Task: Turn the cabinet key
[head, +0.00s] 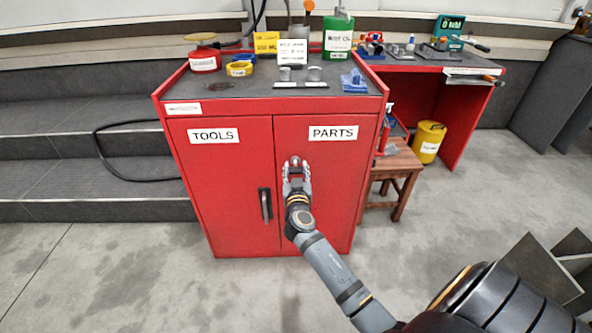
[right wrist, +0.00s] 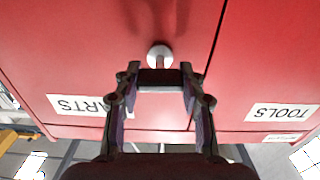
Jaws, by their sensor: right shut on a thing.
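The red cabinet (head: 222,180) has a left door labelled TOOLS and a right door labelled PARTS; both look closed. A pale round lock (right wrist: 159,52) is on the PARTS door, and it shows at the tip of my gripper in the head view. My right gripper (head: 297,172) is in front of this lock. In the right wrist view my right gripper (right wrist: 160,82) is shut on the dark head of the key (right wrist: 159,75), which sits at the lock. How far the key has turned cannot be told. My left gripper is not in view.
A dark handle (head: 265,205) is on the TOOLS door, near the middle seam. Tins, boxes and small tools stand on the cabinet top (head: 225,102). A wooden stool (head: 398,168) and a yellow bucket (head: 428,143) stand to the right. The floor in front is clear.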

